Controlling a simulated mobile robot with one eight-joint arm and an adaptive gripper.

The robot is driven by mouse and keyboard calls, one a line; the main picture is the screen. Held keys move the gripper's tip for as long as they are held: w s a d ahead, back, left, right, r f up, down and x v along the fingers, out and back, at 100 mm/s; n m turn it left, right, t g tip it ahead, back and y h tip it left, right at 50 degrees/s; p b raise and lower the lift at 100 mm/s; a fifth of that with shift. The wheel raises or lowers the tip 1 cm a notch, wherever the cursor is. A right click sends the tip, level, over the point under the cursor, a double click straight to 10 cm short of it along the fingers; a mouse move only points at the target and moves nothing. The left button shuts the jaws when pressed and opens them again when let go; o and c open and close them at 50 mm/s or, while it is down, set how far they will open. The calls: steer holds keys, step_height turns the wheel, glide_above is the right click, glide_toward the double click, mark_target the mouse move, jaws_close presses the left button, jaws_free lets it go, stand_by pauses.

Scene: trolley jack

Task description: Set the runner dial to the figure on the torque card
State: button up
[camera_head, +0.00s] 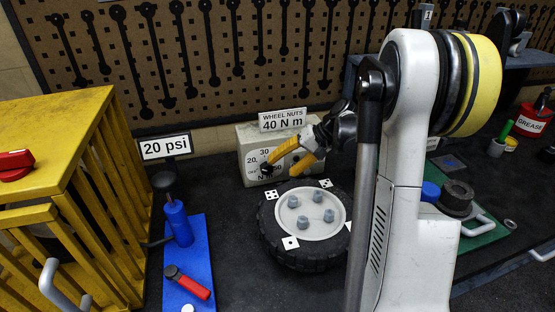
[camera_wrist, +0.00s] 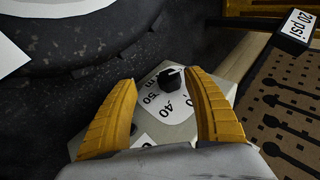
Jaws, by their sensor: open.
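The torque card (camera_head: 288,119) reads "WHEEL NUTS 40 N m" and stands on top of a pale box (camera_head: 244,152) by the back wall. The box carries the runner dial, a white plate (camera_wrist: 149,101) with black figures and a black knob (camera_wrist: 171,80). In the wrist view, 40 and 50 can be read beside the knob. A pale mark shows on the knob, but I cannot tell which figure it points to. My gripper (camera_wrist: 160,77) is open, with its yellow fingers on either side of the knob and gaps visible. In the head view, my gripper (camera_head: 280,167) partly hides the dial.
A tyre (camera_head: 283,255) with several wheel nuts lies in front of the box. A "20 psi" card (camera_head: 165,146) and a blue pump (camera_head: 179,223) stand to the left, beside a yellow slatted crate (camera_head: 60,130). A red grease tin (camera_head: 533,121) stands far right.

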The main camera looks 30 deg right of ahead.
mark_target(268, 166)
steer(key=w+a+r+n+g+h+p, duration=0.1)
steer(key=a+r+n+h+p, duration=0.3)
steer(key=r+h, duration=0.3)
steer(key=shift+m, duration=0.7)
steer(key=b+x, duration=0.3)
steer(key=x, duration=0.8)
steer(key=shift+s+f, duration=0.15)
steer(key=shift+f, duration=0.05)
steer(key=c, duration=1.2)
